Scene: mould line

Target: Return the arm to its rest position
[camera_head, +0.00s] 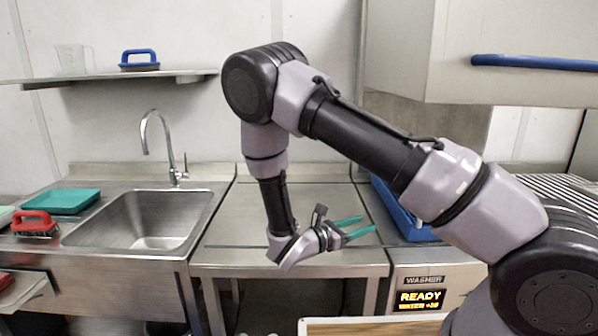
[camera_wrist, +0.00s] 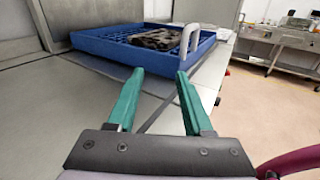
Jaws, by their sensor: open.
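My gripper (camera_head: 358,226) has two teal fingers, spread apart with nothing between them. In the head view it hangs above the bare steel counter (camera_head: 240,240), pointing right, with my arm bent over it from the right. In the wrist view my gripper (camera_wrist: 158,92) shows its open fingers pointing toward a blue rack (camera_wrist: 100,52). A dark, patterned mould-like piece (camera_wrist: 158,38) lies in the rack. The fingers do not touch the rack.
A sink (camera_head: 150,222) with a tap (camera_head: 172,150) is on the left, beside a green tray (camera_head: 62,201) and a red-handled brush (camera_head: 34,222). A washer panel (camera_head: 421,300) reads READY. The raised hood (camera_head: 415,60) with its blue handle (camera_head: 530,63) stands at upper right.

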